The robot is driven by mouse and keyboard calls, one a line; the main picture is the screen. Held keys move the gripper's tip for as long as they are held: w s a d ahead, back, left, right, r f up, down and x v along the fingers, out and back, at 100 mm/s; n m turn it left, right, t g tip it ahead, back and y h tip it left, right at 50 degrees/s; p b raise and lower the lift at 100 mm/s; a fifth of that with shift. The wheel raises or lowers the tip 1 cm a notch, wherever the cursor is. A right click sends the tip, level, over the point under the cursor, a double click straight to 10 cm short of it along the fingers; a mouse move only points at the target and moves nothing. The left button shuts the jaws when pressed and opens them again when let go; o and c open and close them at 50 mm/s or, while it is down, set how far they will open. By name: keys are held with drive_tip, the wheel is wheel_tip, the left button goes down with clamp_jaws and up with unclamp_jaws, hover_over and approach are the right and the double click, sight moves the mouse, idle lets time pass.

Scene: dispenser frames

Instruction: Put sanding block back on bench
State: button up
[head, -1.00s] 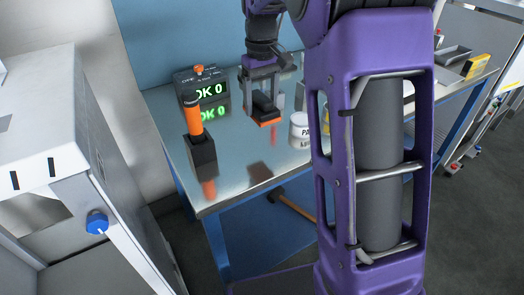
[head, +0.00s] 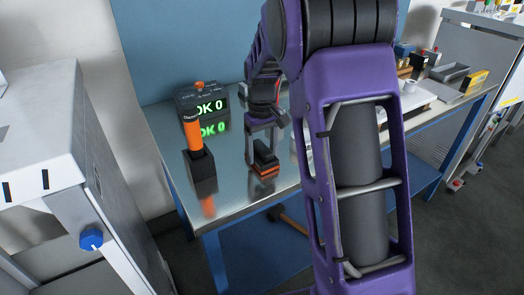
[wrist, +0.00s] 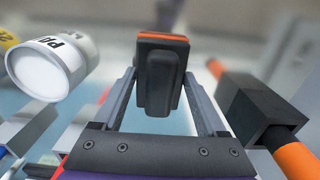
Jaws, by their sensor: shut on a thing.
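The sanding block (head: 264,157), black on top with an orange underside, is between the fingers of my gripper (head: 265,146) over the front part of the shiny metal bench (head: 232,188). It is level and its reflection lies right beneath it; I cannot tell whether it touches the bench top or hangs just above. In the wrist view, my gripper (wrist: 160,82) is shut on the sanding block (wrist: 158,85), a finger on each side of it.
A black holder (head: 202,175) with an orange-handled tool stands left of the block. A display box (head: 190,100) reading OK 0 is behind it. A white can (wrist: 50,65) stands near the gripper. A hammer (head: 292,222) lies below the bench top. Bare bench surrounds the block.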

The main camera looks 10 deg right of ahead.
sight(262, 146)
drive_tip(key=shift+f, duration=0.15)
drive_tip(key=o, duration=1.2)
drive_tip(key=shift+o, duration=0.2)
wheel_tip(262, 146, up, 12)
drive_tip(key=p, duration=0.2)
